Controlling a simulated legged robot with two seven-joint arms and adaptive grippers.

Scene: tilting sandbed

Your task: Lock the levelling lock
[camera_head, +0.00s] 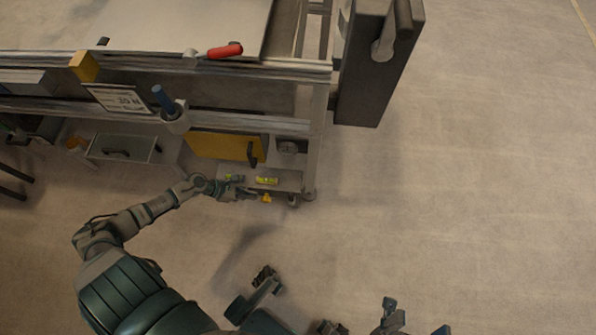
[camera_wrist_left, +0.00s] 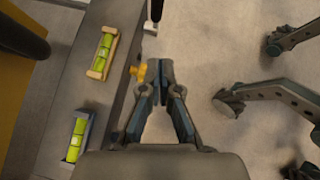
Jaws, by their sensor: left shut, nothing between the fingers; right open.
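A small yellow knob (camera_head: 266,198), which looks like the levelling lock, sits at the front edge of a grey ledge (camera_head: 287,181) low on the bench. In the left wrist view the yellow knob (camera_wrist_left: 138,73) is just left of the fingertips of my left gripper (camera_wrist_left: 153,68). My left gripper (camera_head: 256,197) is shut with nothing between its fingers. Its tips are close beside the knob; I cannot tell whether they touch. My right gripper (camera_head: 392,312) appears open at the bottom edge, partly cut off and far from the knob.
Two green spirit levels (camera_wrist_left: 103,52) (camera_wrist_left: 75,139) lie on the ledge. A yellow panel (camera_head: 222,146) with a dark handle is behind it. A red handle (camera_head: 225,51) is on the upper rail. A dark column (camera_head: 372,85) stands right. The floor at right is clear.

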